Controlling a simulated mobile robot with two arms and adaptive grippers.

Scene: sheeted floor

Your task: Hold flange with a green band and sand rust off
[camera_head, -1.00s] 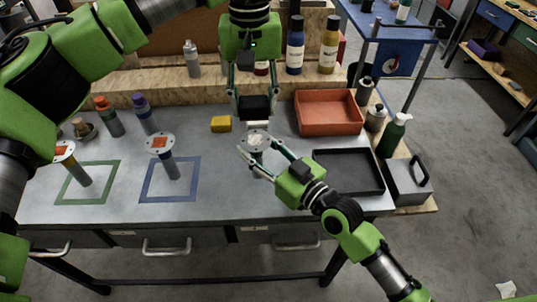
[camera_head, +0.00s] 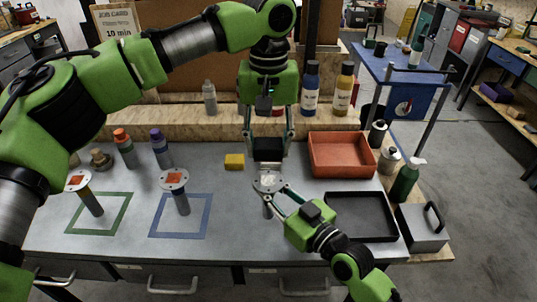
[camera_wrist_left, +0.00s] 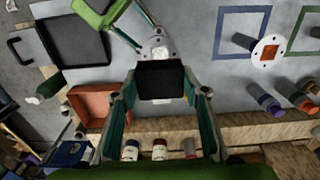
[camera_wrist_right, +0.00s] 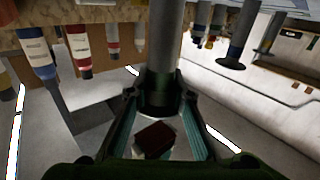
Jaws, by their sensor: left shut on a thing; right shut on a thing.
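My left gripper (camera_head: 268,150) is shut on a black sanding block (camera_wrist_left: 161,80), just behind and above a held flange (camera_head: 269,182). I cannot tell whether the block touches it. My right gripper (camera_head: 276,197) is shut on this flange's grey stem (camera_wrist_right: 164,50), its disc facing up. Two other flanges stand upright with orange-brown patches on top: one (camera_head: 80,181) at the green square (camera_head: 98,228), one (camera_head: 175,180) in the blue square (camera_head: 180,235).
A yellow sponge (camera_head: 234,161) lies left of the block. A red tray (camera_head: 342,172) and a black tray (camera_head: 362,216) are on the right. Bottles (camera_head: 312,88) stand on the back shelf.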

